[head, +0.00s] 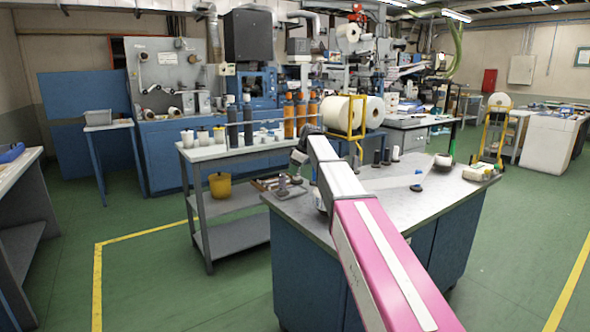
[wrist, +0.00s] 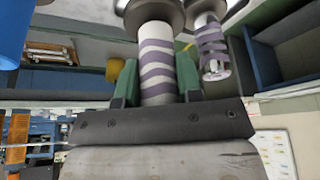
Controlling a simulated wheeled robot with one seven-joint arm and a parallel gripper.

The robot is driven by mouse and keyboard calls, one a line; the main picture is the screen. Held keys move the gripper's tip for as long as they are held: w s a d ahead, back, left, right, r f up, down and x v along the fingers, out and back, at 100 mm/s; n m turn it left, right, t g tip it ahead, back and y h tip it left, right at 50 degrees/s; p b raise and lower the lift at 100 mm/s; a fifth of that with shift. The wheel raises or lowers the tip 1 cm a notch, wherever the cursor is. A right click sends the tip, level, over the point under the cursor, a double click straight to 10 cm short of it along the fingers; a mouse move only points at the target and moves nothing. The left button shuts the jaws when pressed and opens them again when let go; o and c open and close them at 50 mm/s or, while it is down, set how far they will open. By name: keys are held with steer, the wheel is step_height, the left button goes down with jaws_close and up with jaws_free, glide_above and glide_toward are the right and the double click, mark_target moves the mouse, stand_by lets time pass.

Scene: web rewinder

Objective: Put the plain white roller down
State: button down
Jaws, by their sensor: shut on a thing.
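My gripper (wrist: 155,76) shows in the wrist view with its two green fingers shut around a roller (wrist: 157,60). This roller is white with purple bands, not plain white. A dark round flange or base is at its far end; I cannot tell whether it touches the bench. A second white-and-purple banded roller (wrist: 211,48) stands apart to the right, also by a round base. In the head view my arm hides most of the gripper, over the left end of the grey-topped bench (head: 425,195). No plain white roller is clearly identifiable.
Several dark upright things (head: 376,158) stand at the back of the bench. A white shelf cart (head: 205,155) with bottles stands behind left, a yellow bucket (head: 220,185) on its lower shelf. Large white rolls (head: 338,112) are behind. The bench's right front is mostly clear.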

steer(key=shift+f, duration=1.85)
steer(key=c, duration=0.8)
jaws_free()
steer(key=shift+f, duration=0.1)
steer(key=v, duration=1.2)
